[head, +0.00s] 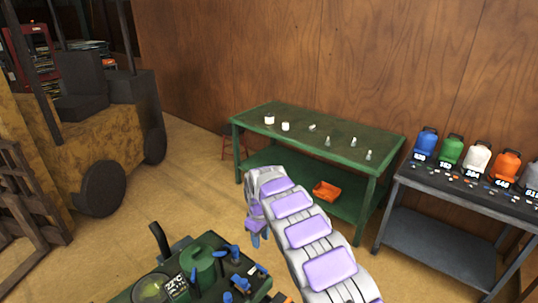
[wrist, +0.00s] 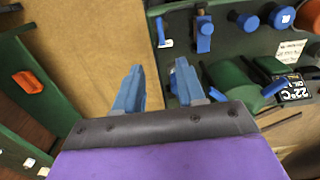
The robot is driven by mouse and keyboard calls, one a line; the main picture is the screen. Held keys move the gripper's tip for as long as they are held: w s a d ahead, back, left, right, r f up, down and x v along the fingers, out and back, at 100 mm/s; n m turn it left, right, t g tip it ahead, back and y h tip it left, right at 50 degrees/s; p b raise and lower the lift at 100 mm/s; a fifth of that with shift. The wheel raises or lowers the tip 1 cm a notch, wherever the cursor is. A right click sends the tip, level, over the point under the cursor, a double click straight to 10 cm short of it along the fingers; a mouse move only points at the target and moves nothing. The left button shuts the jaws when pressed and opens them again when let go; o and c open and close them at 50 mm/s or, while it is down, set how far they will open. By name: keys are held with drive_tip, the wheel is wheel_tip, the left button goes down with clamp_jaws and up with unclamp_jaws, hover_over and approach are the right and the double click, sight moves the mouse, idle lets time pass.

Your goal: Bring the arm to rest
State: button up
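My arm (head: 310,235) is grey with purple pads and reaches from the bottom right toward the middle of the head view, bending down at its far end. My gripper (head: 257,241) hangs from that end, pointing downward, to the upper right of the green mower (head: 203,262). In the wrist view the two blue fingers of my gripper (wrist: 158,70) stand apart with a clear gap and nothing between them. The mower's green body with blue knobs (wrist: 247,50) lies on the right of the wrist view, close behind the right finger. Contact cannot be told.
A green workbench (head: 290,132) with small white and grey items stands beyond my arm, an orange tray (head: 326,191) on its lower shelf. A dark table (head: 440,185) with colored jugs stands at right. A yellow forklift (head: 75,130) stands at left. Floor (head: 185,185) between is clear.

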drive_tip(key=s+d+r+m+h+b, duration=0.15)
drive_tip(key=s+d+r+m, duration=0.25)
drive_tip(key=s+d+r, duration=0.4)
drive_tip(key=s+d+r+m+b, duration=0.25)
drive_tip(key=s+d+r, duration=0.35)
drive_tip(key=s+d, duration=0.45)
drive_tip(key=s+f+m+g+b, duration=0.1)
drive_tip(key=s+m, duration=0.1)
drive_tip(key=s, duration=1.4)
drive_tip(key=s+f+m+y+b, duration=0.1)
drive_tip(key=s+f+m+b, duration=0.1)
drive_tip(key=s, duration=1.4)
drive_tip(key=shift+d+g, duration=0.2)
drive_tip(key=shift+g, duration=0.2)
drive_tip(key=shift+f+y, duration=0.1)
drive_tip(key=shift+y, duration=0.15)
